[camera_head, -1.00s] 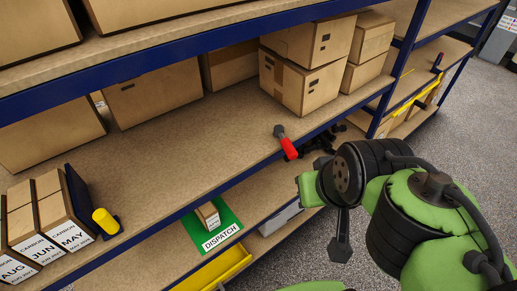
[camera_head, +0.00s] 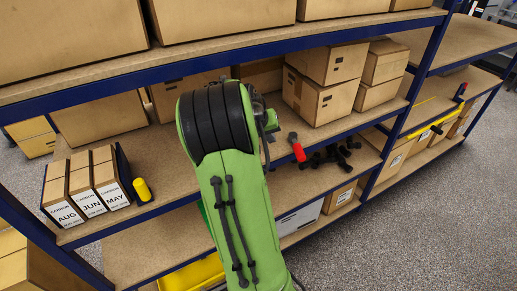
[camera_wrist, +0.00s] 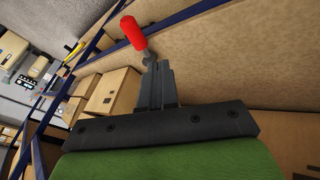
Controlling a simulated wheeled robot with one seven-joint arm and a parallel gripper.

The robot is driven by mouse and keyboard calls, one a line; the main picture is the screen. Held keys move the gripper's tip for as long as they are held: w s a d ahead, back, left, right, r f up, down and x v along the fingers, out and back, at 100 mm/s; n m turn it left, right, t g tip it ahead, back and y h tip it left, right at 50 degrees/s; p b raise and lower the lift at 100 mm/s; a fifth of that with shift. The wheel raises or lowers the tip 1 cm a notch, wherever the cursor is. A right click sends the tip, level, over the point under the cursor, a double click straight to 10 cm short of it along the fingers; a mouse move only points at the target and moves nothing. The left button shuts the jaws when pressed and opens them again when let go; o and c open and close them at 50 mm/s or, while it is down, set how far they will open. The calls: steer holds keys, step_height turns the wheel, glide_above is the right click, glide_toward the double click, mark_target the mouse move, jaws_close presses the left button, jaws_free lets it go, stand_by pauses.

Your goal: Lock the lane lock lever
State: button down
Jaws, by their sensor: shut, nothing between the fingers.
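A lever with a red grip (camera_head: 298,151) and a grey shaft stands at the front edge of the middle shelf. In the wrist view the red grip (camera_wrist: 133,33) is just beyond my fingertips. My gripper (camera_wrist: 162,66) is shut and empty, its tips close to the lever's grey shaft; I cannot tell whether they touch. A yellow handle (camera_head: 142,189) with a dark base is beside the month boxes. No label shows which handle is the lane lock.
Upright boxes marked AUG, JUN and MAY (camera_head: 88,190) stand at the left. Cardboard boxes (camera_head: 318,82) fill the shelf's back. A yellow tray (camera_head: 195,275) is below. Blue shelf edges run across.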

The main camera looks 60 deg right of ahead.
mark_target(297, 147)
steer(key=shift+d, duration=0.1)
steer(key=shift+f, duration=0.1)
steer(key=s+d+f, duration=0.1)
steer(key=d+f, duration=0.1)
steer(key=f, duration=0.1)
steer(key=s+d+f, duration=0.1)
steer(key=d+f, duration=0.2)
steer(key=s+d+f, duration=0.1)
steer(key=d+f, duration=0.2)
steer(key=shift+s+f+b, duration=0.2)
steer(key=shift+b, duration=0.15)
steer(key=shift+s+d, duration=0.1)
